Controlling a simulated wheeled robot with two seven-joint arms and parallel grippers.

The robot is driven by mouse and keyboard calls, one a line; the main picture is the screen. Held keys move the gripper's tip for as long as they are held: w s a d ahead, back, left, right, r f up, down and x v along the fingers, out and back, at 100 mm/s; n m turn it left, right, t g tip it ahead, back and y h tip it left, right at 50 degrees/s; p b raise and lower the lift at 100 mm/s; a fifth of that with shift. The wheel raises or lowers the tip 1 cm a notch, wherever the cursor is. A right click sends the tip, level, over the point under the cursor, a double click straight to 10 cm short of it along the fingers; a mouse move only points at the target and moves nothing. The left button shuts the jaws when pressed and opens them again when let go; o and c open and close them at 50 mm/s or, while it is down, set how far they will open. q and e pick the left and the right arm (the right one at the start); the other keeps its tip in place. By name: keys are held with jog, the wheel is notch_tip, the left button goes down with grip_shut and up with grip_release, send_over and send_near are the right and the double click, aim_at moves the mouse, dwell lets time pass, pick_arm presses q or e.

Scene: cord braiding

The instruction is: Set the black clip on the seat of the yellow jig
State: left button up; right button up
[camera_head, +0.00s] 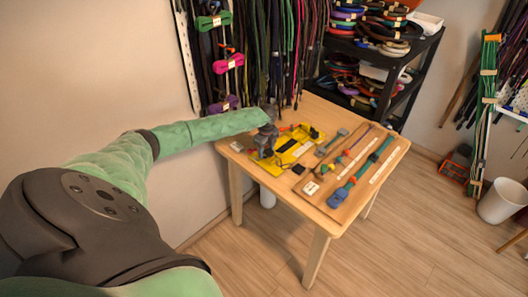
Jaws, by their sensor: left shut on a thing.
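The yellow jig (267,164) lies flat on the wooden table, near its left side. My left gripper (265,153) reaches in from the left and points down over the jig's left part. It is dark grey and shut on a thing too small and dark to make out. Black pieces show on the jig, one near its far right corner (314,132) and one on its middle (288,145). Another small black piece (298,169) is at its front edge. I cannot tell which of these, or the held thing, is the black clip. The seat is not clear to see. My right gripper is not in view.
The wooden table (322,218) also bears a board with a blue-and-orange tool (338,198), rods and a white block (311,188). Hanging cords (262,60) stand close behind the table. A black shelf (405,75) with cord coils is behind right. Open floor lies in front.

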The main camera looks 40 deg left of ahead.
pick_arm(q)
jog(key=shift+w+d+b, duration=0.15)
jog(key=shift+w+b, duration=0.4)
jog(key=shift+w, duration=0.9)
jog(key=shift+p, duration=0.3)
jog(key=shift+f, duration=0.1)
dwell(0.5)
jog(key=shift+f, duration=0.3)
jog(key=shift+f+b, duration=0.35)
dwell(0.6)
